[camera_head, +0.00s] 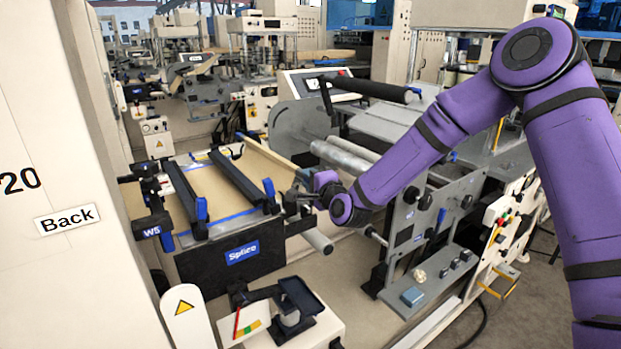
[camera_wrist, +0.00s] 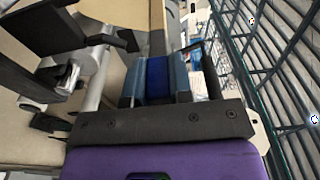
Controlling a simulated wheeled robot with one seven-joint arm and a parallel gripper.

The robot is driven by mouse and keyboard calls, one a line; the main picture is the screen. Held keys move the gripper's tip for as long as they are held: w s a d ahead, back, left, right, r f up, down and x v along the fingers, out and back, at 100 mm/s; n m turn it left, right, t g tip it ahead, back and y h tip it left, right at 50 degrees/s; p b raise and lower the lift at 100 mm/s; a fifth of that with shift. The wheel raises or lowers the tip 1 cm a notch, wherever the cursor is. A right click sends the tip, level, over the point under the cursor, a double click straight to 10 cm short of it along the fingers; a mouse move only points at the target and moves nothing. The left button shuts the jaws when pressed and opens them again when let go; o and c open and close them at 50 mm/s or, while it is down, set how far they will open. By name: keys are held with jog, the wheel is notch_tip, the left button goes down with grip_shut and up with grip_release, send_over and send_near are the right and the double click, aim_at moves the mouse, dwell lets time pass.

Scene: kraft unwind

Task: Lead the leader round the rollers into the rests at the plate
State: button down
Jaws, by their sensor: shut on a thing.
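In the head view a kraft web (camera_head: 270,163) slopes down behind the plate toward my gripper. The tan plate (camera_head: 213,187) carries two black bars (camera_head: 238,178) with blue handles. I cannot make out the rests. Pale rollers (camera_head: 345,156) lie behind my wrist; another roller end (camera_head: 318,241) is below the gripper.
The black Splice panel (camera_head: 228,262) fronts the plate. A grey side frame (camera_head: 412,225) with knobs stands right, close to my forearm. A black-armed stand (camera_head: 298,300) is below. The wrist view shows a pale roller (camera_wrist: 88,72) left and green metal bars (camera_wrist: 245,75) right.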

jog(key=w+d+f, duration=0.1)
jog(key=w+d, duration=0.2)
jog(key=d, duration=0.2)
jog(key=shift+w+f, duration=0.15)
jog(key=shift+w, duration=0.05)
dwell(0.4)
jog(key=shift+s+a+f+h, duration=0.1)
jog(key=shift+s+a+h, duration=0.1)
jog(key=shift+a+h, duration=0.1)
dwell(0.4)
notch_tip(320, 180, down, 22)
dwell(1.7)
jog(key=shift+f, duration=0.1)
